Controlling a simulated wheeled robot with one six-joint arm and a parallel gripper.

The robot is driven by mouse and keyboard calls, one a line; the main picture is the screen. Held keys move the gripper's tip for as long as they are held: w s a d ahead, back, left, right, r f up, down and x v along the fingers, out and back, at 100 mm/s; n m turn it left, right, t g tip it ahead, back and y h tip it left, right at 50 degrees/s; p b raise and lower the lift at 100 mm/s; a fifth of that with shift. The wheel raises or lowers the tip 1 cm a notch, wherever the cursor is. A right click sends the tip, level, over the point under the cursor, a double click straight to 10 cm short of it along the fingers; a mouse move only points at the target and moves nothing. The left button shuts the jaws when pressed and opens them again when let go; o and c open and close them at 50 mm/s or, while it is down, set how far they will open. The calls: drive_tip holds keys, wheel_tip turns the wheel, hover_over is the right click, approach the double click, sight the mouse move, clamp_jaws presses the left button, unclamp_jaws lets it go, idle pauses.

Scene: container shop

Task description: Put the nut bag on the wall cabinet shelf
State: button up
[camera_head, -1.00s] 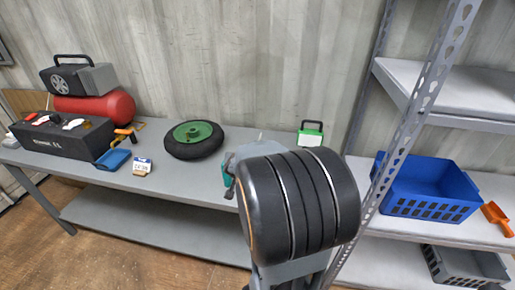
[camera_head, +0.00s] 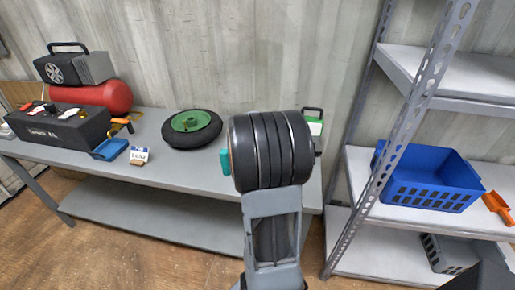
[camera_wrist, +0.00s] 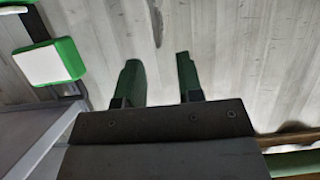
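A small blue-and-white labelled packet with a brown base (camera_head: 139,155) lies on the grey workbench (camera_head: 180,178); I cannot tell whether it is the nut bag. I cannot pick out a wall cabinet in either view. In the wrist view my gripper (camera_wrist: 159,78) has two dark green fingers held apart, with nothing between them and the grey wall behind.
The bench holds a green-hubbed wheel (camera_head: 191,128), black toolbox (camera_head: 62,127), red tank (camera_head: 105,97), and green-and-white item (camera_head: 314,124), also in the wrist view (camera_wrist: 50,62). A metal rack (camera_head: 405,130) at right holds a blue crate (camera_head: 428,178) and orange scoop (camera_head: 497,207).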

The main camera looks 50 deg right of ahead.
drive_tip(key=shift+b+x, duration=0.4)
drive_tip(key=shift+x, duration=2.25)
drive_tip(key=shift+a+f, duration=0.1)
clamp_jaws()
